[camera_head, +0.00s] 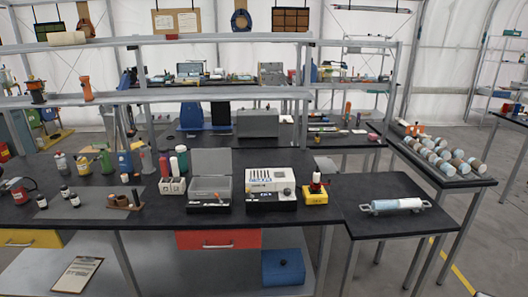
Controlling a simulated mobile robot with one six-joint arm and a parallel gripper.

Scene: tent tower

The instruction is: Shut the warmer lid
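A small grey box (209,208) with a dark front stands on the black workbench, and I take it to be the warmer. Its grey lid (212,162) stands up, open, at the back edge. Something small and orange-brown shows inside the box, too small to make out. My gripper is not in view.
A white device (270,184) stands close on the box's right, and a white rack of bottles (173,186) close on its left. A yellow block (315,195) sits further right. A shelf frame rises behind. Bare bench (160,225) lies in front left.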

